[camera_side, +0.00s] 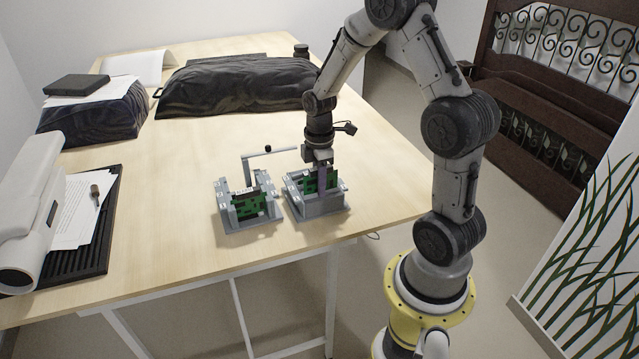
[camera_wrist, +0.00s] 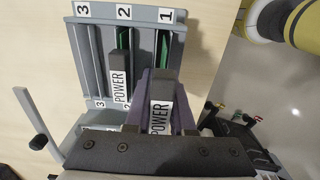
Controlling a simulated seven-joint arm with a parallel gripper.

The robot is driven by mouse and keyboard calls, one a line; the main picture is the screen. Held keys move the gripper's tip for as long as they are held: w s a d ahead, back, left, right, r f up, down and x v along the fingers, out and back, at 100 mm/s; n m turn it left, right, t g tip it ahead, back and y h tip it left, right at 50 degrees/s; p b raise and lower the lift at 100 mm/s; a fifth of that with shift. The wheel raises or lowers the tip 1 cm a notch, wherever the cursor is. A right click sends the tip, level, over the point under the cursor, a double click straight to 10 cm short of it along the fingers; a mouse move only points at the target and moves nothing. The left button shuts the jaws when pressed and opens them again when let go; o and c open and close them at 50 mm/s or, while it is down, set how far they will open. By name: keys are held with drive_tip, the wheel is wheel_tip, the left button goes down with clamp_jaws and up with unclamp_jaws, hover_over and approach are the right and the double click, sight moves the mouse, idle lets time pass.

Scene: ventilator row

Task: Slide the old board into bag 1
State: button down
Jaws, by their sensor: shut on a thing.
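My gripper (camera_side: 321,168) points down over the right grey rack (camera_side: 322,207) in the side view. In the wrist view the fingers (camera_wrist: 160,88) are shut on a dark block with a white POWER label, the front end of a green board (camera_wrist: 164,47). This board lines up with bay 1 of the rack (camera_wrist: 84,50), marked 3, 2, 1. How deep it sits is hidden by the gripper. Bay 2 holds another green board (camera_wrist: 123,40) with a POWER block (camera_wrist: 119,80). Bay 3 looks empty.
A second grey rack (camera_side: 230,222) with a green board (camera_side: 251,206) stands just left. A thin upright bar with a horizontal arm (camera_side: 268,154) rises behind the racks. A black tray with papers (camera_side: 84,215) lies at far left. The table's front edge is close.

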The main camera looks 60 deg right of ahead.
sight(321, 205)
drive_tip(key=shift+s+a+f, duration=0.1)
drive_tip(key=shift+s+f, duration=0.05)
drive_tip(key=shift+f, duration=0.6)
drive_tip(key=shift+s+a+f, duration=0.1)
drive_tip(key=shift+s+f, duration=0.05)
drive_tip(key=shift+f, duration=2.45)
drive_tip(key=c, duration=0.7)
unclamp_jaws()
drive_tip(key=shift+w+d+r, duration=0.1)
drive_tip(key=shift+d+r, duration=0.05)
drive_tip(key=shift+r, duration=3.15)
drive_tip(key=shift+w+r, duration=0.1)
drive_tip(key=shift+r, duration=0.15)
